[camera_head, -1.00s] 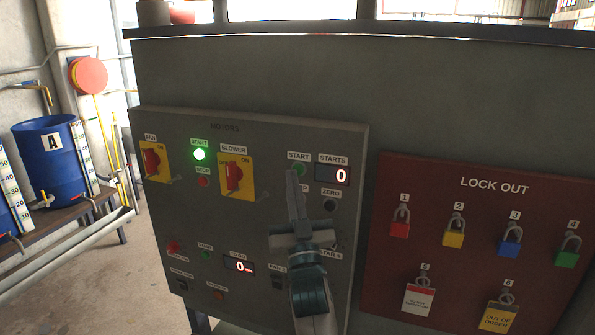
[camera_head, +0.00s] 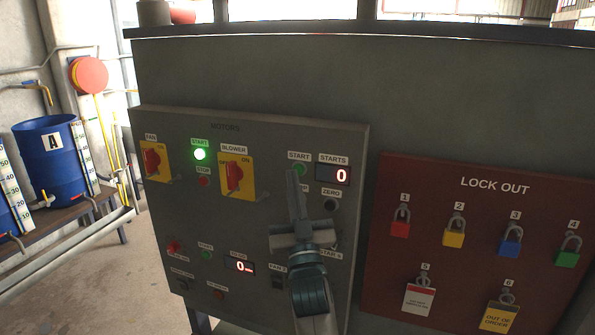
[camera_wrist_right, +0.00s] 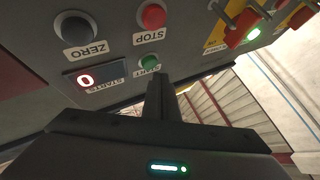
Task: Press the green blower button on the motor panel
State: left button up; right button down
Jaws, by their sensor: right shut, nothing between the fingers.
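The motor panel (camera_head: 225,225) is a grey board on a dark cabinet. The BLOWER switch (camera_head: 234,177) is a red knob on a yellow plate. To its right is a green START button (camera_head: 299,168), unlit; it also shows in the wrist view (camera_wrist_right: 149,61). My right gripper (camera_head: 292,175) is shut and empty, its fingers pointing up at this button. In the wrist view the fingertips (camera_wrist_right: 158,79) appear just beside the button and its START label; whether they touch it I cannot tell. The fingers hide the STOP button in the head view. My left gripper is not in view.
A lit green START button (camera_head: 199,154) sits between the FAN switch (camera_head: 152,161) and the BLOWER switch. The STARTS display (camera_head: 333,174) reads 0, with the ZERO button (camera_head: 330,205) below. A red lock-out board (camera_head: 480,240) with several padlocks is at right.

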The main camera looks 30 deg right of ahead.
jog(key=shift+w+d, duration=0.55)
jog(key=shift+d, duration=0.1)
dwell(1.7)
jog(key=shift+s+a, duration=0.1)
jog(key=shift+a, duration=0.05)
jog(key=shift+s+a, duration=0.45)
jog(key=shift+a, duration=0.05)
dwell(0.5)
